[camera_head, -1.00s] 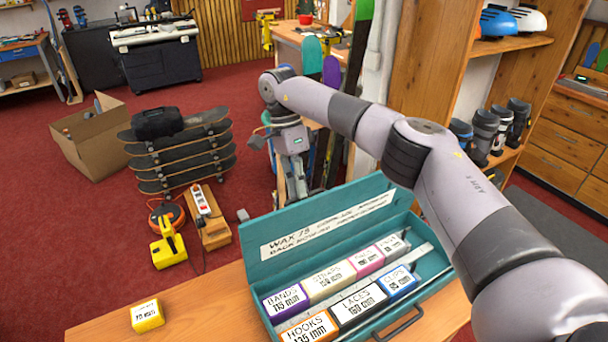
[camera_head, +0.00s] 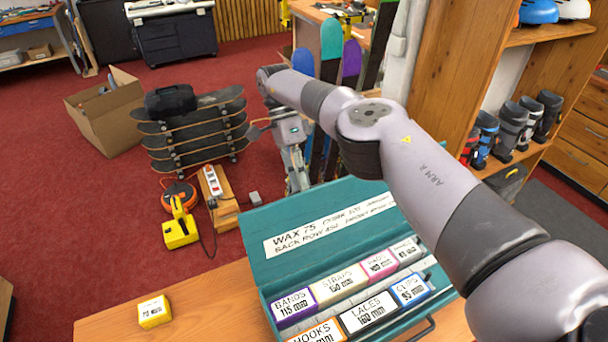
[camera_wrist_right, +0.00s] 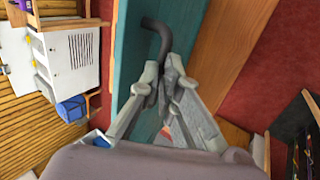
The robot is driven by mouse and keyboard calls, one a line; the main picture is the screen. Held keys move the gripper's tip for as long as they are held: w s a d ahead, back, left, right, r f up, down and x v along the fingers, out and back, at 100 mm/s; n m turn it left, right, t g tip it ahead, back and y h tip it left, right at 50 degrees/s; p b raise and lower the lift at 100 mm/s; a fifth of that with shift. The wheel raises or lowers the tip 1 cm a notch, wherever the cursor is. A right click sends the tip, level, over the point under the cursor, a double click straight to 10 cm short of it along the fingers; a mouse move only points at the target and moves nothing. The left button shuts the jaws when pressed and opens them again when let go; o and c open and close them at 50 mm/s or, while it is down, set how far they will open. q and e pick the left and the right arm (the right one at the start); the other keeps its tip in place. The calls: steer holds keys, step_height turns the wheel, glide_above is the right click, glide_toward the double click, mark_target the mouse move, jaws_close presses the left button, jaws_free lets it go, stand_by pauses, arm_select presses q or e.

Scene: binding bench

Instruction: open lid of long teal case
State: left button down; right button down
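The long teal case (camera_head: 262,262) lies on the wooden bench with its lid (camera_head: 272,218) raised and leaning back, showing a white label inside. Inside are labelled boxes, including BANDS (camera_head: 293,304), STRAPS (camera_head: 338,283), LACES (camera_head: 367,312) and CLIPS (camera_head: 409,288). My right gripper (camera_head: 298,180) is at the lid's far side. In the right wrist view its fingertips (camera_wrist_right: 168,82) close around the end of a dark bent handle (camera_wrist_right: 158,32) on a teal surface. My left gripper is not in view.
A yellow box (camera_head: 154,312) sits on the bench (camera_head: 205,312) left of the case. Beyond are stacked skateboards (camera_head: 205,130), a cardboard box (camera_head: 103,115) and a yellow tool (camera_head: 180,230) on the floor. Shelves with boots (camera_head: 512,130) stand right.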

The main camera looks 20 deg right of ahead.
steer(key=shift+s+a+f, duration=0.15)
steer(key=shift+f, duration=0.45)
steer(key=shift+s+a+f, duration=0.1)
steer(key=shift+s+f, duration=0.05)
steer(key=shift+f, duration=0.45)
steer(key=c, duration=1.7)
jaws_free()
steer(key=shift+d, duration=0.1)
steer(key=shift+w, duration=0.1)
steer(key=shift+w+d+r, duration=0.1)
steer(key=shift+d+r, duration=0.05)
steer(key=shift+r, duration=5.45)
